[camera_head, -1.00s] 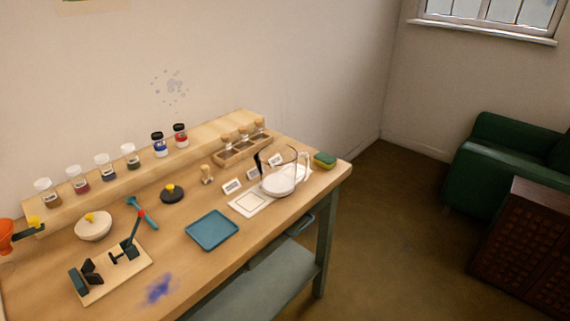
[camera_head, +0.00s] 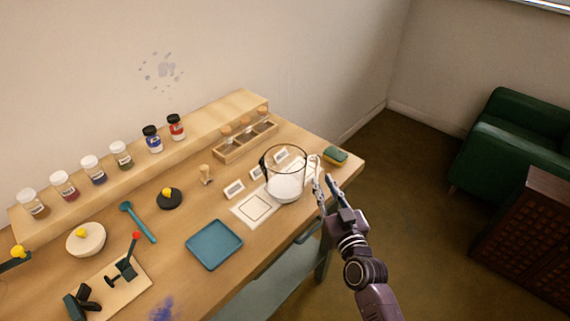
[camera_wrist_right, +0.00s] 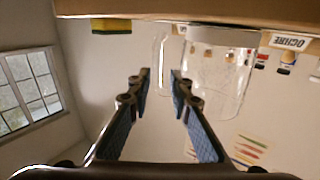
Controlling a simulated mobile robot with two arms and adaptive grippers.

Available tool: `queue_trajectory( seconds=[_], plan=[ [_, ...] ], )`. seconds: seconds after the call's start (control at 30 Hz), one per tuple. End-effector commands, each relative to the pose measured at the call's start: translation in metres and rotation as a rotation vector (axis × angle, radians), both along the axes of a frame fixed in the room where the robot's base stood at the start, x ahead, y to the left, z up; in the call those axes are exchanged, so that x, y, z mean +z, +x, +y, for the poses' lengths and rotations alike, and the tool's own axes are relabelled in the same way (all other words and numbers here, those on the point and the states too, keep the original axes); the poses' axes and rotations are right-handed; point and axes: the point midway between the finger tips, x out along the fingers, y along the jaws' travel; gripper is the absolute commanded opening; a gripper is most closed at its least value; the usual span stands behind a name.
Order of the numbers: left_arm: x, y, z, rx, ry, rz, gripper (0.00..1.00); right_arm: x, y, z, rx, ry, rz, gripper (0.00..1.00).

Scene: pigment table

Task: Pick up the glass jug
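The glass jug (camera_head: 286,187) stands upright at the right end of the table, with white at its bottom. Its clear handle (camera_head: 313,169) faces right, and a dark piece shows on its left rim. My right gripper (camera_head: 325,182) is open and empty, just beside the handle. In the right wrist view, where the table is at the top, the jug (camera_wrist_right: 216,75) is right of centre. Its handle (camera_wrist_right: 162,60) appears between my two open fingertips (camera_wrist_right: 160,78); I cannot tell whether it is fully between them in depth. My left gripper is not in view.
A green and yellow sponge (camera_head: 335,156) lies behind my right gripper. Small label cards and a white sheet (camera_head: 242,211) lie left of the jug, near a blue tray (camera_head: 214,262). A wooden rack (camera_head: 243,150) stands behind.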

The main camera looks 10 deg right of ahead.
Motion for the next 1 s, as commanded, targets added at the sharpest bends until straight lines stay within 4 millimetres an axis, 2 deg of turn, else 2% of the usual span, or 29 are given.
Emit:
queue_trajectory(
  seconds=[0.03, 0.1, 0.17, 0.27, 0.4, 0.53, 0.67, 0.83, 1.0],
  plan=[
    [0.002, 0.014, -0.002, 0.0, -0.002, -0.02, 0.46, 0.003, 0.003, 0.0, -0.001, 0.001, -0.003, 0.19],
    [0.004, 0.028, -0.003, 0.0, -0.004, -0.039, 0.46, 0.003, 0.01, 0.0, -0.001, 0.0, -0.005, 0.19],
    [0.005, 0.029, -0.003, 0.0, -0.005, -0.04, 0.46, 0.003, 0.016, 0.0, -0.001, -0.001, -0.005, 0.19],
    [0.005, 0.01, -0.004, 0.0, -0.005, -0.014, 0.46, 0.003, 0.026, 0.001, -0.001, -0.001, -0.004, 0.19],
    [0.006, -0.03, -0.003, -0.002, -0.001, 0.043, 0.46, 0.003, 0.04, 0.0, -0.001, -0.002, -0.005, 0.19],
    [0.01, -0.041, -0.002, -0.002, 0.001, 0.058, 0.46, 0.001, 0.058, 0.0, 0.0, -0.001, -0.003, 0.19],
    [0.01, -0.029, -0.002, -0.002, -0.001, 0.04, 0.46, 0.0, 0.072, 0.001, -0.001, -0.002, -0.004, 0.19],
    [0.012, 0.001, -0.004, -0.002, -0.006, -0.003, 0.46, -0.001, 0.077, 0.001, -0.001, -0.001, -0.003, 0.19],
    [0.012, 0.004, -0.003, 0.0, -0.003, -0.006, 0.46, -0.001, 0.077, 0.001, -0.001, -0.001, -0.003, 0.18]
  ],
)
